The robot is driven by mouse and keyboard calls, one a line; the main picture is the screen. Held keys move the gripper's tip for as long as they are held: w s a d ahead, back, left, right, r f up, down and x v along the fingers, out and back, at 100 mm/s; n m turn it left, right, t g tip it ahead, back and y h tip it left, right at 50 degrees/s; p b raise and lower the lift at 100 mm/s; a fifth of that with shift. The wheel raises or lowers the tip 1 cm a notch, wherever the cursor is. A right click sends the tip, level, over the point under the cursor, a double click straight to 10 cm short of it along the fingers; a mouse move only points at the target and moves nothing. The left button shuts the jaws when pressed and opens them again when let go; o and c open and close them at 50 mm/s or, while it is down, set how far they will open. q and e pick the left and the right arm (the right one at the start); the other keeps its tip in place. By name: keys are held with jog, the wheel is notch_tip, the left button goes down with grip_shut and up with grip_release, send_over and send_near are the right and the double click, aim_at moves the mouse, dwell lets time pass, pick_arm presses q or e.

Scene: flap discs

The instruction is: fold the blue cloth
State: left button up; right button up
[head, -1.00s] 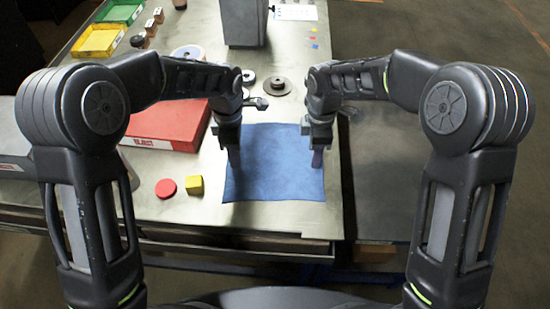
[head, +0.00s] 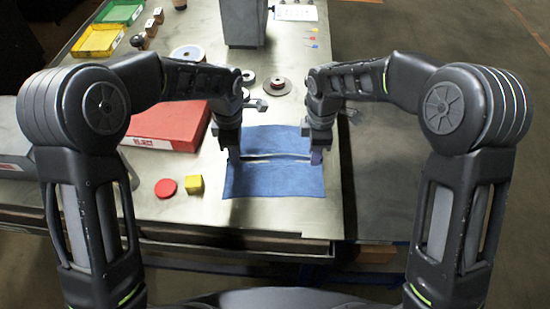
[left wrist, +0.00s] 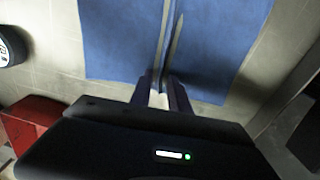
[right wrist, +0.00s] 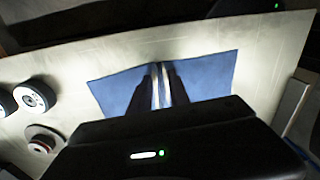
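The blue cloth (head: 270,180) lies on the metal table. A raised ridge with a pale line along it runs across its middle, from the left edge to the right edge. My left gripper (head: 235,156) is at the left end of this ridge. In the left wrist view, the fingers (left wrist: 161,92) are close together with the ridge between them. My right gripper (head: 316,157) is at the right end. In the right wrist view, its fingers (right wrist: 162,84) are close together around the ridge. The cloth (right wrist: 213,79) spreads flat on both sides. The fingers partly hide the pinched ends.
A red box (head: 170,127) stands left of the cloth. A red disc (head: 165,188) and a yellow cube (head: 195,184) lie at the front left. Discs (head: 277,86) lie behind the grippers, near a grey column (head: 243,22). The table's right edge is close to the cloth.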

pick_arm(q)
jog(key=shift+f, duration=0.1)
grip_shut()
pick_arm(e)
jog(key=shift+f, duration=0.1)
grip_shut()
dwell(0.3)
